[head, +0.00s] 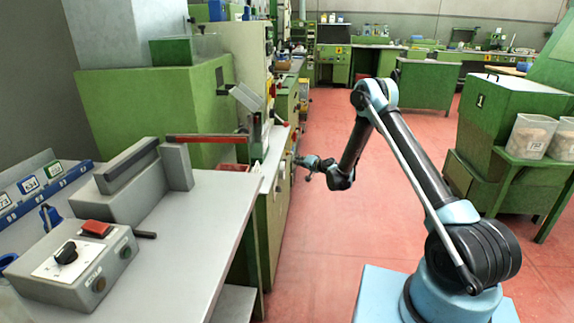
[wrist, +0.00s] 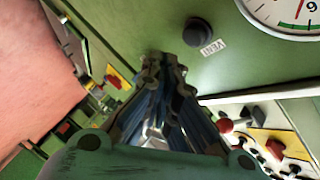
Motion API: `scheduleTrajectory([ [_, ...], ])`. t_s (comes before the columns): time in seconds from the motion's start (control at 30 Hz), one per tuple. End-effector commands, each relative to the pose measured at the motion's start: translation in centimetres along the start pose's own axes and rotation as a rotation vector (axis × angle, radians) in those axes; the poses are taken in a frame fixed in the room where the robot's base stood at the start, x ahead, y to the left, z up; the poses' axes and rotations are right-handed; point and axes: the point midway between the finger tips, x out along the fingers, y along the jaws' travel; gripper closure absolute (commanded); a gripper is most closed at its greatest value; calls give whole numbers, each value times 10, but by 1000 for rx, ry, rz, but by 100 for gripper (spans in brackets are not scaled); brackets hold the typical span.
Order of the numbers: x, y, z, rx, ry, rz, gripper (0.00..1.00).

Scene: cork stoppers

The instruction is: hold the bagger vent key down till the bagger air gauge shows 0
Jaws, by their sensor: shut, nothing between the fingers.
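The vent key is a round black button (wrist: 198,32) on a green panel in the wrist view, beside a small white label reading VENT (wrist: 213,47). The air gauge (wrist: 285,17) is a white dial at the top right, cut off by the frame. A red needle and a green arc show on it, but its reading cannot be told. My gripper (wrist: 162,64) is shut and empty. Its fingertips lie left of and below the key in the wrist view, with a visible gap. In the head view my gripper (head: 300,164) is beside the green machine row; key and gauge cannot be made out there.
In the wrist view, a red-knobbed lever (wrist: 226,126) and other controls are at the lower right. In the head view, a grey bench (head: 190,235) with a control box (head: 75,262) stands at the left. The red floor (head: 340,115) of the aisle is open.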

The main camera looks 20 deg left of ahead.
Motion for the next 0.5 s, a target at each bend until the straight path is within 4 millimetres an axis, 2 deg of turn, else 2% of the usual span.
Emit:
scheduleTrajectory([
  [0.2, 10, -8, 8, -1, 0, 0, 100],
  [0.5, 12, -9, 9, -1, 0, 0, 100],
])
